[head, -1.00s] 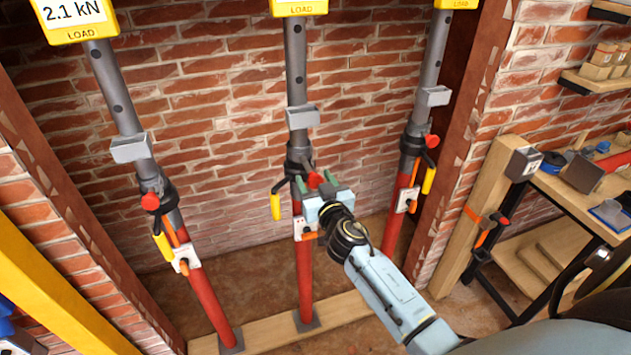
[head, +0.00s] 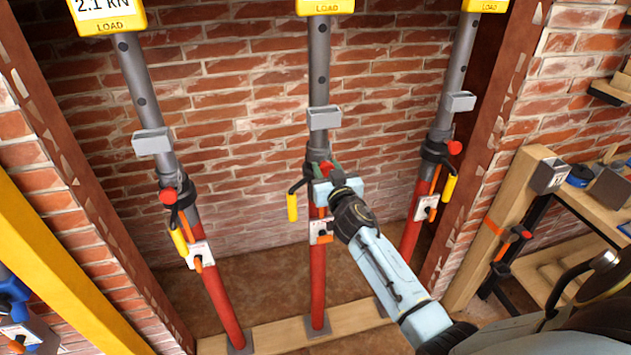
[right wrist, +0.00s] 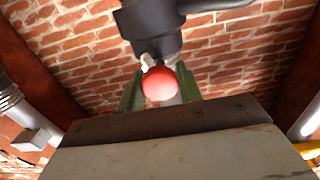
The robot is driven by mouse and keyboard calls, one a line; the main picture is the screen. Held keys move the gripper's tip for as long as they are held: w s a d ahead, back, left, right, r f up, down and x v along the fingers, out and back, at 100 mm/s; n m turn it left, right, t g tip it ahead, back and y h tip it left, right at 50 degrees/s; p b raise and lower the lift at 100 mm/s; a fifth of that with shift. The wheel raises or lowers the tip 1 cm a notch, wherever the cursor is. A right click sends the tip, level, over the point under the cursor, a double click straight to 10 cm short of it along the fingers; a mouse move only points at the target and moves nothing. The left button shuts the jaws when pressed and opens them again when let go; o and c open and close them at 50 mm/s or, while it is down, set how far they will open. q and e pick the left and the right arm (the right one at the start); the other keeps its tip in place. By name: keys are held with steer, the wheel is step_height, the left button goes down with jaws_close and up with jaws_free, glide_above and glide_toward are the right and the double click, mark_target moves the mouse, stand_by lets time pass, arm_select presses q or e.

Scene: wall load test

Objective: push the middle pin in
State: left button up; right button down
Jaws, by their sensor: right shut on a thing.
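The middle pin shows a red knob (head: 326,169) at the black collar of the middle prop (head: 318,265). In the right wrist view the round red knob (right wrist: 160,85) sits between two green fingers, in front of the dark collar (right wrist: 150,25). My right gripper (head: 328,173) is at the collar, shut on the knob; its body hides part of the collar. How deep the pin sits is hidden. A yellow-gripped handle (head: 292,206) hangs left of the collar. My left gripper is not in view.
A left prop (head: 220,295) and a right prop (head: 412,235) stand either side, each with a red knob at its collar. Yellow load boxes top the props; the left one (head: 108,14) reads 2.1 kN. A wooden bench (head: 580,200) stands at right.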

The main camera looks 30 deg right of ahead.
steer(key=shift+r, duration=0.1)
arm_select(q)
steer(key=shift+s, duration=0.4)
arm_select(e)
steer(key=c, duration=1.2)
jaws_free()
steer(key=shift+w, duration=0.1)
steer(key=shift+o, duration=1)
steer(key=shift+w, duration=0.1)
steer(key=shift+s+a, duration=0.15)
steer(key=shift+s, duration=0.35)
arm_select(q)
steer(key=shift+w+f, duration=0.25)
arm_select(e)
steer(key=v, duration=1.2)
steer(key=shift+s, duration=0.25)
